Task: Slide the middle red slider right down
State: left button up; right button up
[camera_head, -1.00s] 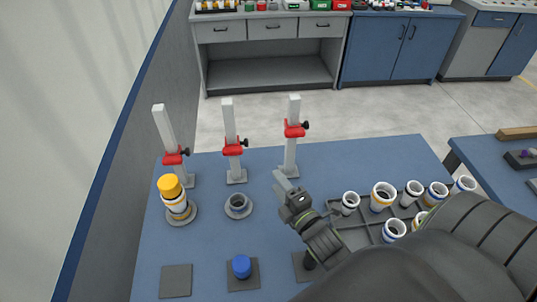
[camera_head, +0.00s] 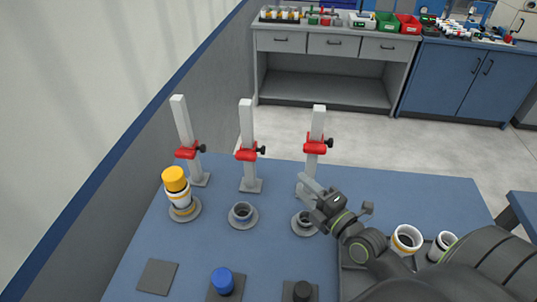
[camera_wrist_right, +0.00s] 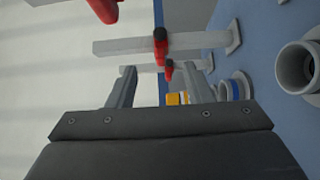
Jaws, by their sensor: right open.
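The left red slider (camera_head: 187,150) is on the left post, and the right red slider (camera_head: 317,144) is higher on the right post. My right gripper (camera_head: 318,188) is open, in front of the right post and right of the middle slider, apart from it. In the right wrist view, the middle slider (camera_wrist_right: 160,45) shows on its sideways-looking post beyond the open fingers (camera_wrist_right: 160,88). My left gripper is out of view.
A stacked pipe with an orange top (camera_head: 175,180) stands at left. Empty round holders (camera_head: 243,216) stand before the middle and right posts. White pipes (camera_head: 406,240) stand in the rack at right.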

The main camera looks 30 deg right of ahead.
jog(key=p, duration=0.3)
send_near(251, 153)
jog(key=w+d+f, duration=0.1)
jog(key=w+d, duration=0.2)
jog(key=w, duration=0.5)
jog(key=shift+f, duration=0.3)
jog(key=shift+w, duration=0.15)
grip_shut()
